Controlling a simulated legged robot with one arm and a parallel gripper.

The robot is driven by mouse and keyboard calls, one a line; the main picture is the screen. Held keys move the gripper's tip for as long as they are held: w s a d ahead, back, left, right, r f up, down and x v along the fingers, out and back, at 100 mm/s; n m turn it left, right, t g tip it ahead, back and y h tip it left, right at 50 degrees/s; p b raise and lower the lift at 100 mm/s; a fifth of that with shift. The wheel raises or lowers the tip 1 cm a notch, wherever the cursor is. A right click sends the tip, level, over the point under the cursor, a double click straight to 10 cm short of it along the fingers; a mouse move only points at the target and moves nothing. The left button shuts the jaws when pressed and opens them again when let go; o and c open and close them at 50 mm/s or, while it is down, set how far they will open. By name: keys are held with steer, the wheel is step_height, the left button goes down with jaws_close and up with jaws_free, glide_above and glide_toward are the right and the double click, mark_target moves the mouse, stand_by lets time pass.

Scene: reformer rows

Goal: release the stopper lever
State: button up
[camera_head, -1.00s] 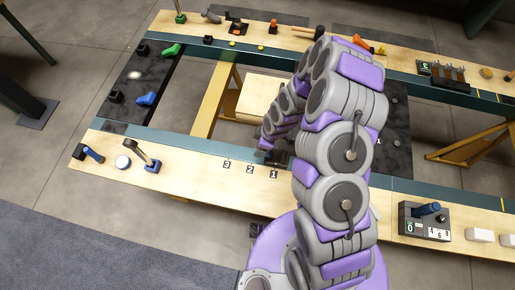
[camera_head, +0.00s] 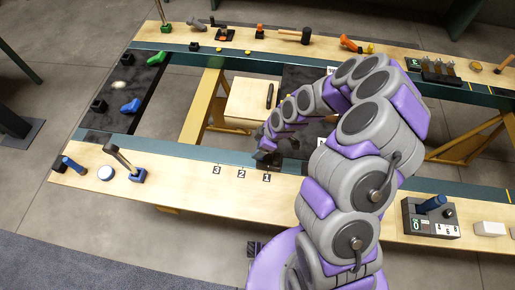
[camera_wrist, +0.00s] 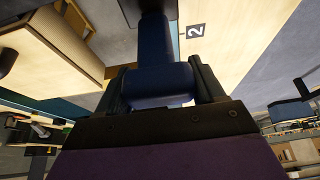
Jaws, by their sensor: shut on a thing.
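My gripper (camera_wrist: 161,76) is shut on a dark blue handle (camera_wrist: 155,92) in the wrist view, one finger on each side of it. The handle has a wide grip and a narrower stem running up the picture. It appears to be the stopper lever; its base is not clear. In the head view my gripper (camera_head: 267,157) is at the near rail, just behind the number 1 label (camera_head: 267,177), and the held handle is too dark and small to make out there.
Labels 2 (camera_head: 241,173) and 3 (camera_head: 216,169) lie on the near board. A control box (camera_head: 430,218) stands at the right. A wooden platform (camera_head: 246,103) lies between the rails.

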steer(key=shift+w+d+r+b, duration=0.2)
steer(key=shift+d+b, duration=0.25)
steer(key=shift+d, duration=0.15)
steer(key=o, duration=1.1)
steer(key=shift+c, duration=0.2)
steer(key=o, duration=0.4)
steer(key=shift+s+f, duration=0.1)
steer(key=shift+s, duration=0.05)
steer(key=p+v, duration=0.1)
steer(key=v, duration=1.6)
steer(key=shift+s+r, duration=0.1)
steer(key=shift+r, duration=0.1)
